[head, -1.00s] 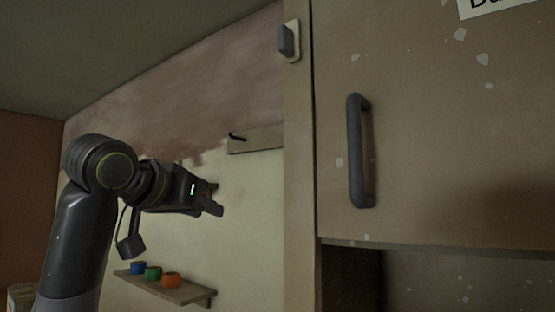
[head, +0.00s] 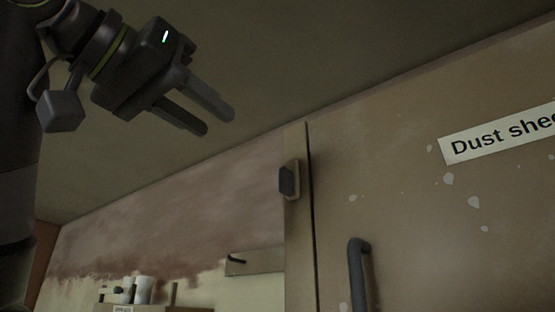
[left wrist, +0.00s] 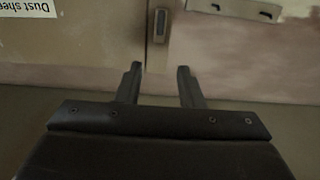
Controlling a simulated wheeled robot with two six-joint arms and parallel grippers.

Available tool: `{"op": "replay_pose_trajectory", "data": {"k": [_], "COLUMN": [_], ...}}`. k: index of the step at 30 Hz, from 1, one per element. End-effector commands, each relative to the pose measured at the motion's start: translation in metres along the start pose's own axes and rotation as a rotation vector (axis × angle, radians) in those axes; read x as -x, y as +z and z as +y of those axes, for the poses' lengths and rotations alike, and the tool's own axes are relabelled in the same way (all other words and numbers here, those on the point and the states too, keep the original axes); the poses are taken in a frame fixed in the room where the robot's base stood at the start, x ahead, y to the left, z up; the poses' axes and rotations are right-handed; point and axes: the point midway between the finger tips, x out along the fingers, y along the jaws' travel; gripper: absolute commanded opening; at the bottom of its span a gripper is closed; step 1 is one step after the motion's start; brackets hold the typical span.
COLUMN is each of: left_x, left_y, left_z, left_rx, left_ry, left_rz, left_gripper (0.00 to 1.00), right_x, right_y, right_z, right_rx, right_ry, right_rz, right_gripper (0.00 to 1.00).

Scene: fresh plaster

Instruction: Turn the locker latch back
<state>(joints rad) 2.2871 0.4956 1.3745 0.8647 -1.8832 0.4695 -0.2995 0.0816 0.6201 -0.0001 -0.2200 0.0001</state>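The locker latch (head: 289,180) is a dark grey knob on a pale plate, on the frame strip left of the locker door (head: 400,215). It stands upright in the head view. It also shows in the left wrist view (left wrist: 160,22), beyond the fingertips and between their lines. My left gripper (head: 220,122) is up and to the left of the latch, fingers apart and empty, clear of it. In the left wrist view its two fingers (left wrist: 160,68) are spread with nothing between them. My right gripper is not in view.
The door has a dark bar handle (head: 358,270) and a "Dust sheets"-like label (head: 500,135), partly cut off. A board with a hook (head: 255,262) is on the part-plastered wall. White containers (head: 143,290) stand low at left. The space around the left gripper is free.

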Motion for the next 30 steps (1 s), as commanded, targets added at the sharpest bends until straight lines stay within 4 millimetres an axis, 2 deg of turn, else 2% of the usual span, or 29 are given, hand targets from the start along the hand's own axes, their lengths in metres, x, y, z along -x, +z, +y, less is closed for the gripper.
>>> {"op": "replay_pose_trajectory", "data": {"k": [1,9,18,24,30], "left_x": [-0.012,-0.071,-0.128,-0.149,-0.155], "left_y": [-0.004,-0.005,-0.004,-0.002,0.000], "left_z": [0.000,0.001,0.000,0.000,0.000], "left_rx": [0.000,0.001,0.002,0.000,0.000], "left_ry": [0.002,0.003,0.002,0.001,0.000], "left_rz": [-0.004,-0.004,-0.003,-0.001,0.001], "left_gripper": [0.35,0.35,0.35,0.35,0.35], "right_x": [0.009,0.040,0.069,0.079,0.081], "right_y": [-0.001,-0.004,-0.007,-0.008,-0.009], "right_z": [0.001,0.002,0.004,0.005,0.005], "right_rx": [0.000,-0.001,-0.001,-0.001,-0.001], "right_ry": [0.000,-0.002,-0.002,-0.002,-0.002], "right_rz": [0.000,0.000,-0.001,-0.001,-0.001], "right_gripper": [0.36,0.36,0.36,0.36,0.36]}}
